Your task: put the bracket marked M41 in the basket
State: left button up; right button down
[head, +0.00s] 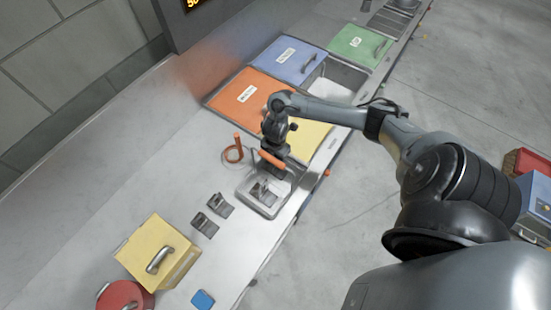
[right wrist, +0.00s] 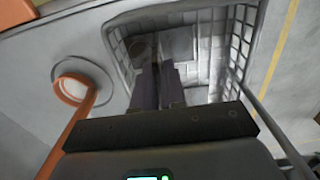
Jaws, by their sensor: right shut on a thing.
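The wire basket (head: 271,213) stands on the counter, and its wall also shows in the right wrist view (right wrist: 232,55). My right gripper (head: 265,180) reaches down into the basket and is shut on a grey bracket (head: 263,193). The bracket is within the basket's rim; whether it touches the floor I cannot tell. In the right wrist view the fingers (right wrist: 158,85) point down into the basket and hide part of the bracket. Two more dark brackets (head: 220,205) (head: 205,224) lie on the counter left of the basket. No marking is legible. My left gripper is out of view.
Orange (head: 240,95), blue (head: 288,58) and green (head: 358,44) lids lie behind. A yellow box (head: 158,250), red pot (head: 122,296) and blue block (head: 203,300) are nearer. The counter's left part is clear.

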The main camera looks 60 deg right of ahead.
jog(key=c, duration=1.2)
grip_release()
jog(key=shift+r, duration=0.6)
notch_tip(320, 180, up, 11)
jog(key=p, duration=0.3)
jog(key=shift+p, duration=0.35)
